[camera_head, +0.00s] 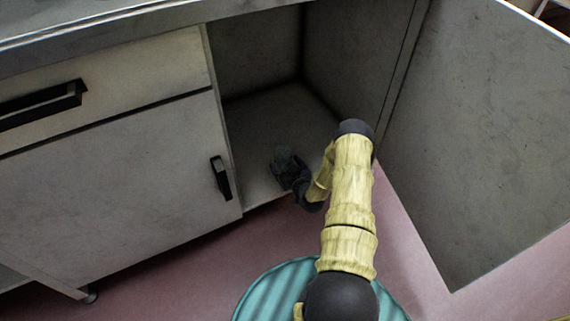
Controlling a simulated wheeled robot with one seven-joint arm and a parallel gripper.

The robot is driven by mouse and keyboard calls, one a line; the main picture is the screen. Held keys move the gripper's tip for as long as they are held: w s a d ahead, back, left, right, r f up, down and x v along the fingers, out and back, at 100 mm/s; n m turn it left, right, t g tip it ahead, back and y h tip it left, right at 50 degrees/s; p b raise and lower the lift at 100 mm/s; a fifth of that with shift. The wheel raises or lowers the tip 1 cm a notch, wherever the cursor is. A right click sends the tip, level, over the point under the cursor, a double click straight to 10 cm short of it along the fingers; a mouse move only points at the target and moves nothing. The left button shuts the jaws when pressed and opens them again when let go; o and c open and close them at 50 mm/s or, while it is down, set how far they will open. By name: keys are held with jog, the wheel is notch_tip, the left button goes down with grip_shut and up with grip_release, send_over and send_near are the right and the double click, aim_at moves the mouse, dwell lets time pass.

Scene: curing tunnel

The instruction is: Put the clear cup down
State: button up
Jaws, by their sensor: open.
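My gripper (284,162) is open, low inside the open cabinet compartment, just above or at its floor (252,130). It is small and dark in the picture. A faint, greyish, see-through shape shows at its fingers and may be the clear cup. Its outline is too unclear to tell whether it stands on the cabinet floor or touches the fingers.
The compartment's door (480,140) stands wide open on the right. A closed door with a dark handle (221,178) and a drawer (120,75) are to the left. The counter top (110,25) runs above. The compartment floor behind the gripper looks bare.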

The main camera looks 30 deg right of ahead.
jog(key=s+r+p, duration=0.1)
jog(key=s+p, duration=0.4)
jog(key=s, duration=0.6)
jog(key=shift+s+r, duration=0.15)
jog(key=shift+r, duration=0.15)
jog(key=shift+r, duration=0.1)
